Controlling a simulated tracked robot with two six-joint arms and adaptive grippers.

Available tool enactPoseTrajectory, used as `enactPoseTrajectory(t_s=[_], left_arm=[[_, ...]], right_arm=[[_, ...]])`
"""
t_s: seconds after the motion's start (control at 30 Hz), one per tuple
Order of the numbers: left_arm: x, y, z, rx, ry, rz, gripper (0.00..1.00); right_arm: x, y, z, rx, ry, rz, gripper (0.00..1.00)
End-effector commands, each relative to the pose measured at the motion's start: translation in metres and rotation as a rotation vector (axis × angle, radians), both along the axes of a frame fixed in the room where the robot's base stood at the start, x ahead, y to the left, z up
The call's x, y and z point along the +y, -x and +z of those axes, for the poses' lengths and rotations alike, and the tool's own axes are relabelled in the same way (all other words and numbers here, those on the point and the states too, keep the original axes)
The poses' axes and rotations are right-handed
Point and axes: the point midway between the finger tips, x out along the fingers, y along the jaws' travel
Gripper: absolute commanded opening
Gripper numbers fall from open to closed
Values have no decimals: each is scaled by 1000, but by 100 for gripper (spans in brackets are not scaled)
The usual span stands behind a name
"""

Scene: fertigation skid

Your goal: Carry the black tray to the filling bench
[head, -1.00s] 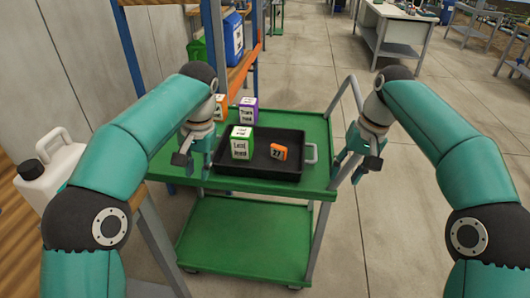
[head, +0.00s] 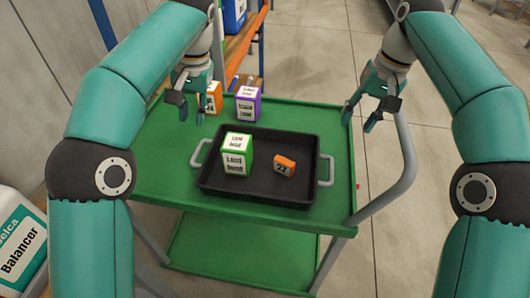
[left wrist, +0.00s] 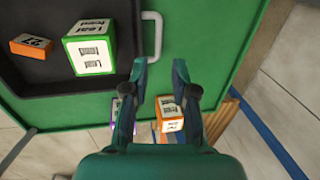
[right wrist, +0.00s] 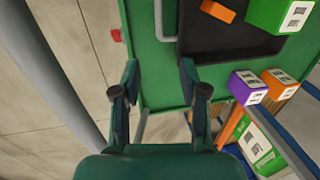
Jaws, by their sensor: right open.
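The black tray (head: 280,195) lies on the top deck of a green trolley (head: 160,185), with a light grey handle at each end. It holds a green-and-white box (head: 236,155) and a small orange block (head: 285,166) marked 27. My left gripper (head: 190,112) is open and empty, beyond and above the tray's left handle (head: 199,153); that handle also shows in the left wrist view (left wrist: 153,35). My right gripper (head: 362,118) is open and empty, beyond and above the right handle (head: 329,170); that handle also shows in the right wrist view (right wrist: 165,20). I cannot identify the filling bench.
The trolley's grey push handle (head: 405,160) curves up at the right. A shelf rack (head: 247,60) stands behind. A white canister (head: 18,240) is at the lower left.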

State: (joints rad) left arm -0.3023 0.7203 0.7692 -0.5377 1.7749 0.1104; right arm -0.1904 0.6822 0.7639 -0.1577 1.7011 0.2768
Motion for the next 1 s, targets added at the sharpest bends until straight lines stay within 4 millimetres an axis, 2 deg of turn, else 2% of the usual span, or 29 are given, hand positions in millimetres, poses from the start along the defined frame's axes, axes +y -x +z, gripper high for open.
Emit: enactPoseTrajectory(t_s=[0.37,0.57,0.77,1.0], left_arm=[[-5,-3,-1,0,0,-11,27],[-4,-3,-9,2,-1,-12,27],[1,-2,-31,4,0,-11,27],[11,-3,-78,5,-1,-11,27]], right_arm=[[-5,1,-1,1,0,-11,43],[-4,1,-9,3,1,-11,43],[0,2,-31,5,0,-10,43],[10,0,-79,5,0,-9,43]])
